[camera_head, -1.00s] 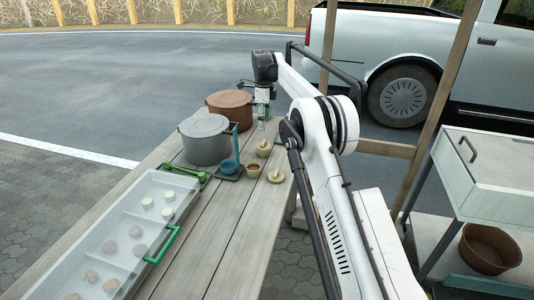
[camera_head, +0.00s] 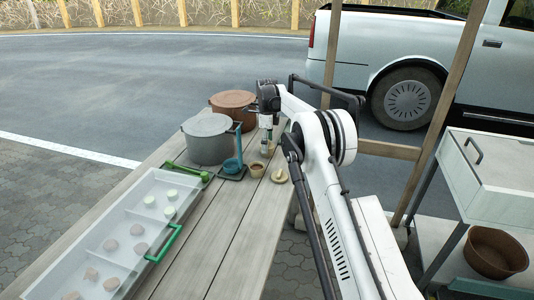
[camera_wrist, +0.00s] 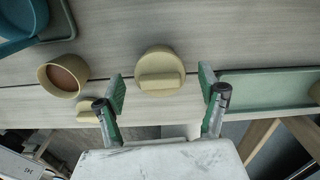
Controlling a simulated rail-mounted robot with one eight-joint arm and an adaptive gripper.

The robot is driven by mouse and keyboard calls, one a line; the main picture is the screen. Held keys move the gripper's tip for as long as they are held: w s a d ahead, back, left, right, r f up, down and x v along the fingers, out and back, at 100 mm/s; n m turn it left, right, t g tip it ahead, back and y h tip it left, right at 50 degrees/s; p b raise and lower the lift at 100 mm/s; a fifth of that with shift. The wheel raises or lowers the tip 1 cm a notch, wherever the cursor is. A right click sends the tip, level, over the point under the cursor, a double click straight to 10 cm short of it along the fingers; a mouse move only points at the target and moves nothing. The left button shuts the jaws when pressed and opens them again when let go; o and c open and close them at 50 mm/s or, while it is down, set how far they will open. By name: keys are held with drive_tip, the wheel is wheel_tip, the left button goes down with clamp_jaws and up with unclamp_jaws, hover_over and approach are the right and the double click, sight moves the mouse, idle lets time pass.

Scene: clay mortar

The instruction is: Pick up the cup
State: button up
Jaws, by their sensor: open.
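The cup (camera_head: 257,169) is a small tan cup with a brown inside, upright on the wooden table. In the wrist view the cup (camera_wrist: 62,75) is at the left, outside the fingers. My gripper (camera_wrist: 162,88) is open and empty, with its green-padded fingers apart. A round tan lid with a bar handle (camera_wrist: 160,68) shows in the gap between the fingertips. In the head view my gripper (camera_head: 267,148) points down just beyond the cup. A second handled lid (camera_head: 279,175) lies right of the cup, and also shows in the wrist view (camera_wrist: 88,110).
A blue ladle on its stand (camera_head: 232,167) is close left of the cup. A grey pot (camera_head: 208,145) and a brown pot (camera_head: 232,102) stand behind. A clear compartment box (camera_head: 128,235) covers the left front. A green tray (camera_wrist: 268,89) is right in the wrist view.

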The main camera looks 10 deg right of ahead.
wheel_tip(320, 180, down, 3)
drive_tip(key=shift+f, duration=0.15)
drive_tip(key=c, duration=1.4)
